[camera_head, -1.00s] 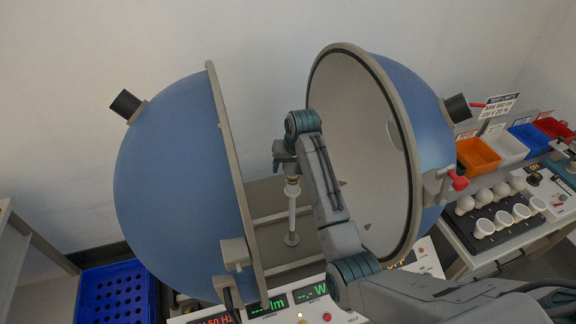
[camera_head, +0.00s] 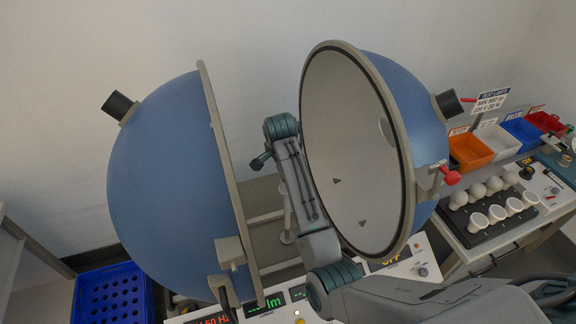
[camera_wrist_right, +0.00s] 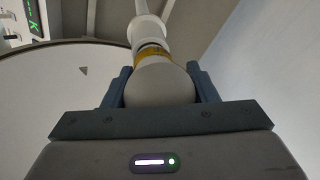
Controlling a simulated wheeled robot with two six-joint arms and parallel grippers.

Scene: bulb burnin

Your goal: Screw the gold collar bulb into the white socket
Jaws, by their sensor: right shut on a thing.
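The gold collar bulb (camera_wrist_right: 158,84) is between the two fingers of my right gripper (camera_wrist_right: 158,78), which is shut on its round white globe. Its gold collar (camera_wrist_right: 153,54) points away from the gripper at the white socket (camera_wrist_right: 147,29). Collar and socket look in line and meet in the right wrist view; I cannot tell how deep the collar sits. In the head view my right arm hides the bulb and socket, and only the lower part of the white post (camera_head: 288,222) shows between the sphere halves. My left gripper is not in view.
The open blue sphere has a left half (camera_head: 165,190) and a right half (camera_head: 355,150), close on both sides of my right arm. Several white bulbs stand in a black rack (camera_head: 462,224) at the right, with coloured bins (camera_head: 470,152) behind. A blue crate (camera_head: 112,292) is at lower left.

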